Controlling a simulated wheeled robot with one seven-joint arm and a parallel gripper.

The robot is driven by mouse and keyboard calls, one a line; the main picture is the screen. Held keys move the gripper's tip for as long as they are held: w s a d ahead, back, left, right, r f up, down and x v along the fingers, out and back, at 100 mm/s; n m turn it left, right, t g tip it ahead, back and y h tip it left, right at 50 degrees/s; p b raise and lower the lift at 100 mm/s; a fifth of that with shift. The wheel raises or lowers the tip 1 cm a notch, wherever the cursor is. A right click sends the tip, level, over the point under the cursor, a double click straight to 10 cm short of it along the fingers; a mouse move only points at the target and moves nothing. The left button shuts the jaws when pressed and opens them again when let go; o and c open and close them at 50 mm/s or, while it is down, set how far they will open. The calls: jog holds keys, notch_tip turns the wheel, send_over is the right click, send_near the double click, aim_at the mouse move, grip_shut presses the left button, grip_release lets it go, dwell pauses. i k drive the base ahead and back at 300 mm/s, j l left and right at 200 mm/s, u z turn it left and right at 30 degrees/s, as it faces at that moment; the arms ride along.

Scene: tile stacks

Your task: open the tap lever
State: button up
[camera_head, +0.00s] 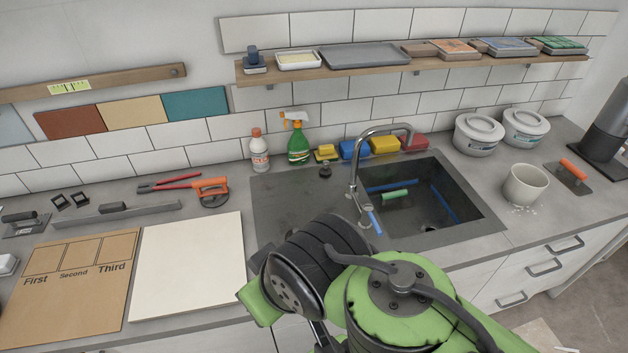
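The chrome tap (357,178) stands at the sink's left rim, its spout arching to the right over the basin. Its blue lever (375,222) is at the tap's base and slants down toward the front. The dark sink (470,215) has a basin on the right and a flat drainboard on the left. My green and black arm fills the lower middle, in front of the sink and below the lever. My gripper's fingers do not show, so I cannot see whether they hold anything.
A spray bottle (298,140), a white bottle (259,152) and coloured sponges (384,145) stand behind the sink. A pale board (187,264) lies left of the sink. A shelf (300,72) runs above.

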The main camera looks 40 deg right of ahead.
aim_at(367, 209)
jog(key=z, duration=0.4)
jog(key=k+l+z, duration=0.1)
jog(key=z, duration=0.25)
jog(key=l+z, duration=0.15)
jog(key=z, duration=0.25)
jog(key=k+l+z, duration=0.1)
jog(key=z, duration=0.3)
jog(key=l+u, duration=0.15)
jog(key=u, duration=0.3)
jog(key=l+u, duration=0.1)
jog(key=u, duration=0.3)
jog(key=l+u, duration=0.15)
jog(key=u, duration=0.3)
jog(key=l+u, duration=0.15)
jog(key=u, duration=0.25)
jog(key=k+l+u, duration=0.1)
jog(key=u, duration=0.35)
